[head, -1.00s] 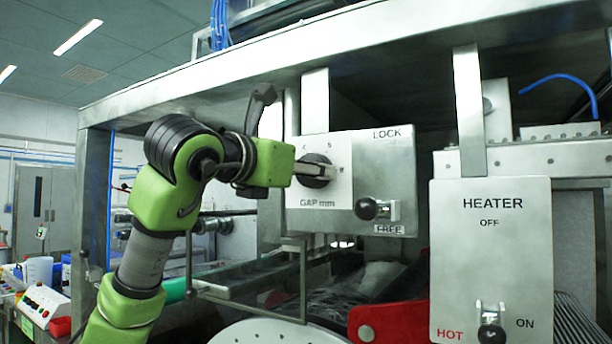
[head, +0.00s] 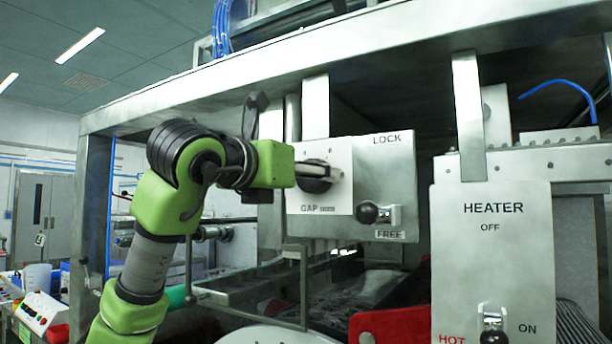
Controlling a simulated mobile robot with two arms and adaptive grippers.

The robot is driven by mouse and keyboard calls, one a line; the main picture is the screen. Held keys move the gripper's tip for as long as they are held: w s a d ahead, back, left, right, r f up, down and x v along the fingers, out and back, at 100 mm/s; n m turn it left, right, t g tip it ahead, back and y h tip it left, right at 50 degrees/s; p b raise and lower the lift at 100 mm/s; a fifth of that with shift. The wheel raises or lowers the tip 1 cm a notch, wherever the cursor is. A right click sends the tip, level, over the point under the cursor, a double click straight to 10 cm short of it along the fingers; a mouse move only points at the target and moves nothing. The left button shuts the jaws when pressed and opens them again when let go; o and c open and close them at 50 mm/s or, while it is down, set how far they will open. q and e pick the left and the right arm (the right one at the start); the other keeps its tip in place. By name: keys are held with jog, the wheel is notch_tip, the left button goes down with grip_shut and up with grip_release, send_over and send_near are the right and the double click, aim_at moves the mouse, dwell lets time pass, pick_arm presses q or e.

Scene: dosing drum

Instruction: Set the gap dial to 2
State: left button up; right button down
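The gap dial (head: 314,184) is a black knob on a pale plate marked GAP mm (head: 338,206), on a steel box under the machine's top beam. My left gripper (head: 322,171) reaches in from the left with its fingers at the dial, covering part of it. The finger seen lies across the dial's face; whether both fingers grip the knob cannot be made out. Most of the scale numbers are hidden or too faint to read, so the setting cannot be told. My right gripper is not in view.
Right of the dial, the same box carries a black-knobbed lock lever (head: 368,213) down at FREE, with LOCK above. Farther right is a HEATER panel (head: 490,255) with its lever low, between HOT and ON. A red part (head: 388,326) sits below.

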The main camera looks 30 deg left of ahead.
pick_arm(q)
jog(key=shift+r, duration=0.1)
jog(key=s, duration=1.2)
jog(key=shift+a, duration=0.25)
